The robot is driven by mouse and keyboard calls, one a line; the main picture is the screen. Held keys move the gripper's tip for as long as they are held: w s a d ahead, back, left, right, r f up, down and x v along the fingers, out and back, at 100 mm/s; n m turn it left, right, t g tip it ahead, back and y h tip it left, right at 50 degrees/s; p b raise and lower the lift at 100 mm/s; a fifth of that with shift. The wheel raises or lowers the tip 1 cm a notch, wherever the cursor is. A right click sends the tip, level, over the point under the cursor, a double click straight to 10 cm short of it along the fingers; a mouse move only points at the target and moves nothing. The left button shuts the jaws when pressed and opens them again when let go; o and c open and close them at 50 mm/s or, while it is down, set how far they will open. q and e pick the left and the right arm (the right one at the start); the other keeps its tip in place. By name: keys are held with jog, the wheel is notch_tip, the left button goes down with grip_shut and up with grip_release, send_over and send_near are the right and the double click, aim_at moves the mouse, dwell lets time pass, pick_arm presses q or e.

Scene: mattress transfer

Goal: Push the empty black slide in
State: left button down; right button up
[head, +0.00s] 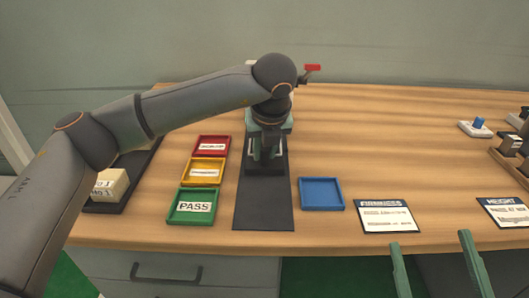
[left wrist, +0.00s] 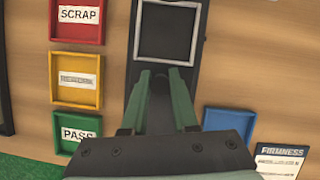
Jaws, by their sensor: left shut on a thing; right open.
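The empty black slide (left wrist: 168,32) shows in the left wrist view as a dark square in a pale frame, with nothing on it. It lies on a long black base strip (head: 264,212) running from front to back. In the head view my left arm and gripper hide most of the slide. My left gripper (head: 265,160) points down over the strip. In the left wrist view its fingers (left wrist: 161,76) are shut on a small dark knob (left wrist: 160,86) at the slide's near side. My right gripper (head: 430,242) is open and empty at the table's front edge.
Left of the strip are the red SCRAP tray (head: 212,146), a yellow tray (head: 203,170) and the green PASS tray (head: 192,206). A blue tray (head: 321,193) and FIRMNESS card (head: 387,216) are right. A red-tipped part (head: 312,68) shows behind my arm.

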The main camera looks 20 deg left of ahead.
pick_arm(q)
jog(key=shift+w+a, duration=0.15)
jog(key=shift+w, duration=0.45)
jog(key=shift+w+a, duration=0.15)
jog(key=shift+w, duration=0.4)
jog(key=shift+w+a, duration=0.1)
jog(key=shift+w, duration=0.25)
jog(key=shift+w+a+r, duration=0.1)
pick_arm(e)
jog(key=f+h, duration=0.1)
jog(key=f, duration=0.1)
jog(key=w+f+m+h, duration=0.1)
jog(key=shift+w+d+f+g, duration=0.2)
jog(key=shift+f+g, duration=0.15)
jog(key=shift+g, duration=0.05)
pick_arm(q)
jog(key=c, duration=0.7)
grip_release()
pick_arm(e)
jog(key=shift+w, duration=0.1)
